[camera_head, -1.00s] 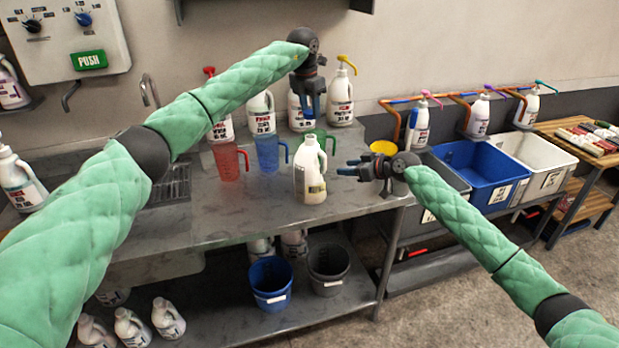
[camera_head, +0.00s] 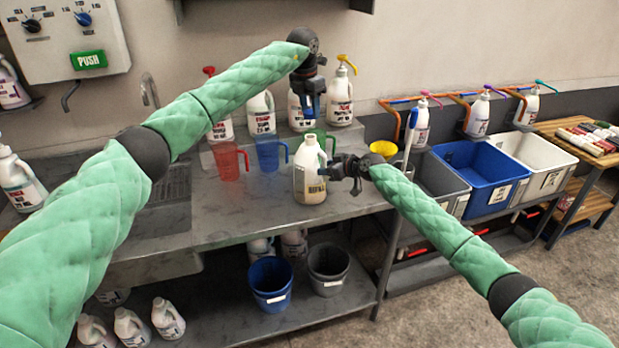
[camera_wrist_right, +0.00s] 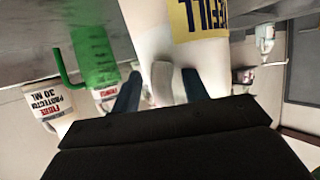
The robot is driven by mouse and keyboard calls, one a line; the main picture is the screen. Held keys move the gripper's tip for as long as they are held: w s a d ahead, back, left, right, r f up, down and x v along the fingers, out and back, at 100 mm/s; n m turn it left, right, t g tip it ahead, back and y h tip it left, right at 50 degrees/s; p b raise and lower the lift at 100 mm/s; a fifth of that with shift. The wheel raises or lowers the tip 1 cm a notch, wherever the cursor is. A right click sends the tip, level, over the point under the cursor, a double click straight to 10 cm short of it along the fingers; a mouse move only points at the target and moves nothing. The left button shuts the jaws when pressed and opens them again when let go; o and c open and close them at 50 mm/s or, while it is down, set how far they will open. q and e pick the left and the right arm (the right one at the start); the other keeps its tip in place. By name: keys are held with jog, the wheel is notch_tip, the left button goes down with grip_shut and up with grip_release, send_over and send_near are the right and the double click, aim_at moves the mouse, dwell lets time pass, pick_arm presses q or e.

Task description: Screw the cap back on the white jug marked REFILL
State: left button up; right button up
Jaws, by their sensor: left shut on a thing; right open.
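The white jug marked REFILL (camera_head: 311,178) stands upright near the front edge of the steel bench. Its neck (camera_head: 311,139) points up. In the right wrist view the jug (camera_wrist_right: 160,25) shows with its yellow label and its pale handle (camera_wrist_right: 162,84). My left gripper (camera_head: 311,116) points down above the jug's neck, apart from it. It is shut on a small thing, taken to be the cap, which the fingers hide. My right gripper (camera_head: 334,170) is at the jug's right side. It is open, and in the right wrist view its fingers (camera_wrist_right: 160,92) stand either side of the handle.
Several white bottles line the wall. A yellow container (camera_head: 383,149) is just right of my right gripper. The bench front on the left is clear.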

grip_shut()
pick_arm(q)
jog(key=shift+f, duration=2.4)
jog(key=shift+f, duration=0.15)
jog(key=shift+f, duration=0.8)
jog(key=shift+f, duration=0.55)
